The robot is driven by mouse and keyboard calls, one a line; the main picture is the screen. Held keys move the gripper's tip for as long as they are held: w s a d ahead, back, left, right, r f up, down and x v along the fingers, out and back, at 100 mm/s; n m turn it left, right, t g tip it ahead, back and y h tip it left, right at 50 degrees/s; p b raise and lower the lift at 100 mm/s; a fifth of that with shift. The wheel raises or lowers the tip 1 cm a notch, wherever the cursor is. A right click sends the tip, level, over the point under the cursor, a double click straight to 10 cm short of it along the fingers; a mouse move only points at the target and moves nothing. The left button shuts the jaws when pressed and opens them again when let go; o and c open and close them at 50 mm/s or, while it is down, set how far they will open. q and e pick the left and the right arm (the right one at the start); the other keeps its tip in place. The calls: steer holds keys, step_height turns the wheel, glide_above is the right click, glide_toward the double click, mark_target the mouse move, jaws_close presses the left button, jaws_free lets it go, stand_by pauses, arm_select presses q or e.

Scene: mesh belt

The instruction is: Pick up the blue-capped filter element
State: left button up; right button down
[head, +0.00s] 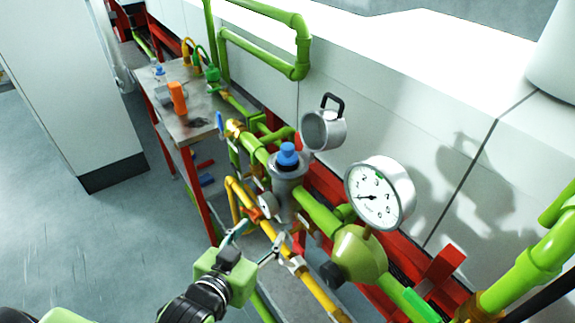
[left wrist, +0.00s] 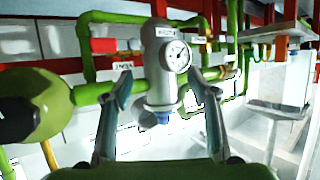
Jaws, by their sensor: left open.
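The blue-capped filter element (head: 288,156) stands upright in the top of a grey metal housing (head: 285,200) in the pipe line, with its blue cap and a dark collar above the rim. The rest of it is hidden inside. My left gripper (head: 262,236) is open and empty, in front of and lower than the cap in the head view. In the left wrist view, which looks upside down, the housing (left wrist: 158,70) lies beyond the open left fingers (left wrist: 160,82), and the blue cap (left wrist: 162,118) shows at its lower end. My right gripper is not in view.
A round grey lid with a black handle (head: 323,128) stands beside the cap. A large gauge (head: 380,194) and olive regulator (head: 358,254) are to the right. Yellow pipe (head: 262,222) runs close to my gripper. A bench (head: 200,122) holds an orange cylinder (head: 178,98). Floor at left is clear.

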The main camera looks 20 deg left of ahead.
mark_target(284, 165)
arm_select(q)
step_height(284, 165, up, 9)
steer(key=w+t, duration=0.2)
steer(key=t, duration=0.2)
steer(key=w, duration=0.2)
steer(key=w+p, duration=0.1)
steer(key=w, duration=0.2)
steer(key=w+d+p, duration=0.1)
steer(key=w, duration=0.2)
steer(key=shift+d+r, duration=0.1)
steer(key=shift+r, duration=0.05)
steer(key=w+p, duration=0.1)
steer(key=w, duration=0.1)
steer(key=w+p, duration=0.1)
steer(key=w, duration=0.2)
steer(key=shift+w+d+r+p, duration=0.1)
steer(key=shift+d+r+p, duration=0.1)
steer(key=shift+p, duration=0.1)
steer(key=shift+w+f, duration=0.2)
steer(key=shift+w, duration=0.15)
steer(key=shift+s, duration=0.1)
steer(key=shift+c, duration=0.3)
steer(key=c, duration=1.2)
